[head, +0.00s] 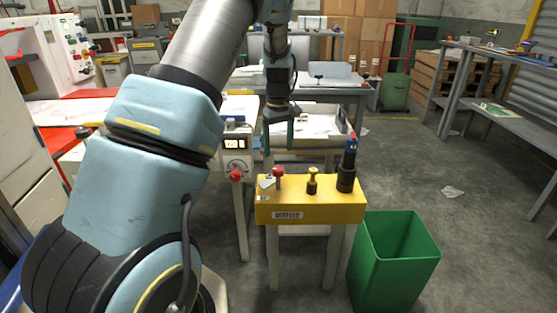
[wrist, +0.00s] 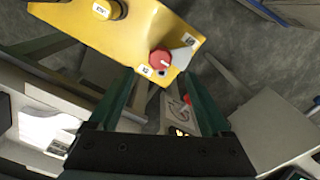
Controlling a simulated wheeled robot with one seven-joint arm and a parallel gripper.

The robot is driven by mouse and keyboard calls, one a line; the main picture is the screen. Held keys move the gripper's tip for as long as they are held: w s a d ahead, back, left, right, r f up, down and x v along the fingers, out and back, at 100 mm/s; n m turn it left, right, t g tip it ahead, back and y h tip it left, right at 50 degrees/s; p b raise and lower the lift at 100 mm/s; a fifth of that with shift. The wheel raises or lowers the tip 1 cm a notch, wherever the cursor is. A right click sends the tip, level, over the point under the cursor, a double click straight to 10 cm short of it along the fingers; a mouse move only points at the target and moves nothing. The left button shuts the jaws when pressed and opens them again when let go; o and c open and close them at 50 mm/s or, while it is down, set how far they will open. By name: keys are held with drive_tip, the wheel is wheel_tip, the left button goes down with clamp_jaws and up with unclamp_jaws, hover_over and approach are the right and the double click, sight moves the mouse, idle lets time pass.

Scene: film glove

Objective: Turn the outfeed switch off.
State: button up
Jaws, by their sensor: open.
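A yellow box (head: 310,209) on legs carries a label on its front that I cannot read surely. On its top are a red-knobbed control (head: 278,172) beside a small grey plate, a brass knob (head: 312,181) and a black post (head: 347,170) with a blue and red top. The red knob (wrist: 160,58) also shows in the wrist view, just beyond my fingertips. A pale panel (head: 237,147) at the left has a lit display and a red-ended handle (head: 235,175). I cannot tell which is the outfeed switch. My gripper (head: 278,148) is open and empty, above and behind the box.
A green bin (head: 395,250) stands right of the yellow box. White-topped and red machinery lies left, partly behind my arm. A work table (head: 315,82), cardboard boxes and a bench (head: 495,100) stand farther back and right. The floor between is mostly clear.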

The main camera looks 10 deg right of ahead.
drive_tip(key=shift+r, duration=1.6)
drive_tip(key=s+a+r+m+p, duration=0.2)
drive_tip(key=s+a+r+p, duration=0.65)
drive_tip(key=a, duration=0.45)
drive_tip(key=s+a+r+m+p, duration=0.1)
drive_tip(key=s+a+r, duration=0.1)
drive_tip(key=s+a, duration=0.2)
drive_tip(key=s+a+r+m+t+p, duration=0.1)
drive_tip(key=s+a+r, duration=0.2)
drive_tip(key=s, duration=0.6)
drive_tip(key=shift+a+m+t, duration=0.3)
drive_tip(key=shift+a, duration=0.15)
